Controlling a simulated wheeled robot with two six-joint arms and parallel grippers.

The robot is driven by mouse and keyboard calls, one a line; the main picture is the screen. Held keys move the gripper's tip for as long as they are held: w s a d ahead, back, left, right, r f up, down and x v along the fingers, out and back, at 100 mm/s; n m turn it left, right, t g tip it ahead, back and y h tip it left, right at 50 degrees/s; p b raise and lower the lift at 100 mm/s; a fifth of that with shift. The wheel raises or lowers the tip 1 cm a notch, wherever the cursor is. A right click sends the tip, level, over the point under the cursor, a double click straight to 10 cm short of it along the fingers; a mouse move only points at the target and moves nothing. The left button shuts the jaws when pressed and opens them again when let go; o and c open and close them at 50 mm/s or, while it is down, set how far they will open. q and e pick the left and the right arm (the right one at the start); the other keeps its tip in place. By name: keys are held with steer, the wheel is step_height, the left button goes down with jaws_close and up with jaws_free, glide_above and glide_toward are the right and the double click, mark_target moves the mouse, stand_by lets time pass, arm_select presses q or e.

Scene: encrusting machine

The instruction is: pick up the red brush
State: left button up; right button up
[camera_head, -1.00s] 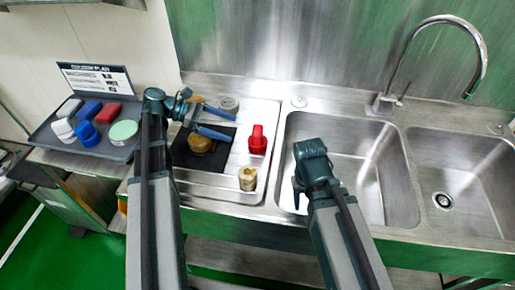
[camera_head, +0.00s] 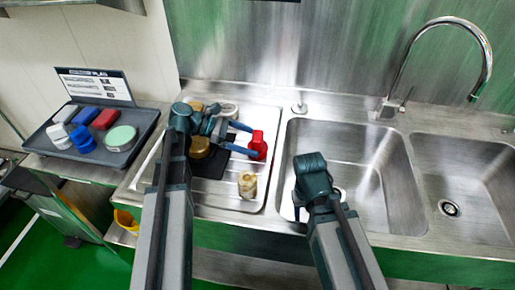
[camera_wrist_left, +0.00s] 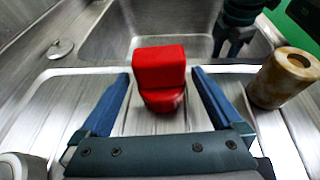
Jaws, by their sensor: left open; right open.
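The red brush (camera_head: 258,146) stands on the ribbed drainboard left of the sink. My left gripper (camera_head: 251,140) is open, with its blue fingers reaching to the brush from the left. In the left wrist view the red brush (camera_wrist_left: 160,75) sits between the two open fingertips, with a gap on each side. My left gripper (camera_wrist_left: 162,76) holds nothing. My right gripper (camera_head: 303,205) hangs over the left edge of the near sink basin, away from the brush. Its fingers are mostly hidden by its own wrist.
A tan cylinder (camera_head: 247,184) stands just in front of the brush. A brown rounded object (camera_head: 199,147) sits on a dark mat (camera_head: 213,168) under my left arm. A grey tray (camera_head: 117,165) with red and blue items is at far left. The sink basins look empty.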

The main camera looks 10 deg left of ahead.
arm_select(q)
steer(key=b+x, duration=0.1)
steer(key=x, duration=0.4)
steer(key=shift+d+b, duration=0.2)
steer(key=shift+b, duration=0.15)
arm_select(e)
steer(key=shift+f, duration=0.85)
arm_select(q)
steer(key=shift+r, duration=0.15)
steer(key=c, duration=1.5)
arm_select(e)
steer(key=shift+r, duration=0.15)
arm_select(q)
step_height(320, 180, up, 10)
steer(key=p, duration=1)
arm_select(e)
step_height(320, 180, up, 10)
